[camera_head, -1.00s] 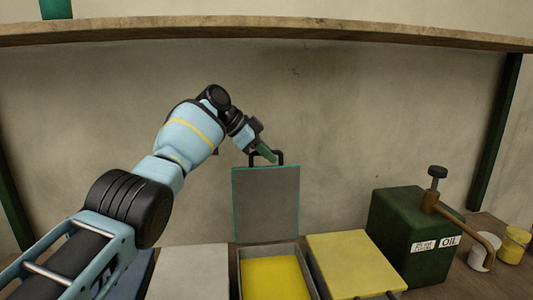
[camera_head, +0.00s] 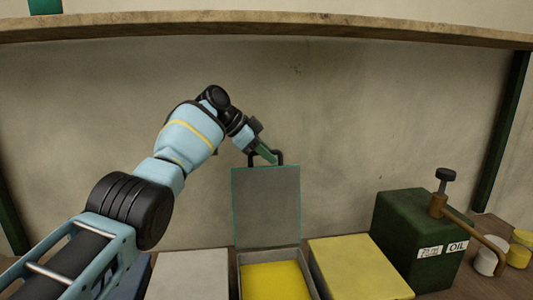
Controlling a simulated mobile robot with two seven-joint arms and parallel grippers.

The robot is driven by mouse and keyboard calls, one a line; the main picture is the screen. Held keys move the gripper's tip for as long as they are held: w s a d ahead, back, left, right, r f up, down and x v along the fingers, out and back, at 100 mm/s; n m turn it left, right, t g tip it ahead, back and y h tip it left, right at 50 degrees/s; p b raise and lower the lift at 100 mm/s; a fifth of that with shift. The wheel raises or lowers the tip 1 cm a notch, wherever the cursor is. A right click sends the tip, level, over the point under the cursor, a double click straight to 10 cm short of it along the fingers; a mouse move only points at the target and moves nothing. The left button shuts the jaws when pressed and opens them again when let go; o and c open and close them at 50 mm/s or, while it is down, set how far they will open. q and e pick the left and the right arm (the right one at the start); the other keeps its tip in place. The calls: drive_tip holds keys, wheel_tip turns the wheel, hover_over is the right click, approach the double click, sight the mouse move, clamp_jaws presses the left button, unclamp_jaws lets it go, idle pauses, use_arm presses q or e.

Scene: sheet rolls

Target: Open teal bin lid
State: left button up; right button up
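The teal-edged lid (camera_head: 266,205) stands upright at the back of its bin, its grey underside facing me. The bin (camera_head: 241,272) below it is open, with a yellow sheet or block (camera_head: 276,280) inside. A dark handle (camera_head: 280,157) shows at the lid's top edge. My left gripper (camera_head: 268,155) is at this handle, its green finger touching or just in front of it. The fingers overlap in this view, so I cannot tell whether they are closed on it. My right gripper is not in view.
A white lid (camera_head: 191,275) lies left of the open bin and a yellow lid (camera_head: 355,268) right of it. A green oil can (camera_head: 412,240) with a pump and spout stands further right, beside small pots (camera_head: 519,248). A wooden shelf (camera_head: 270,25) runs above.

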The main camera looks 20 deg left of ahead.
use_arm(q)
drive_tip(key=shift+o, duration=1.1)
drive_tip(key=shift+v, duration=3.9)
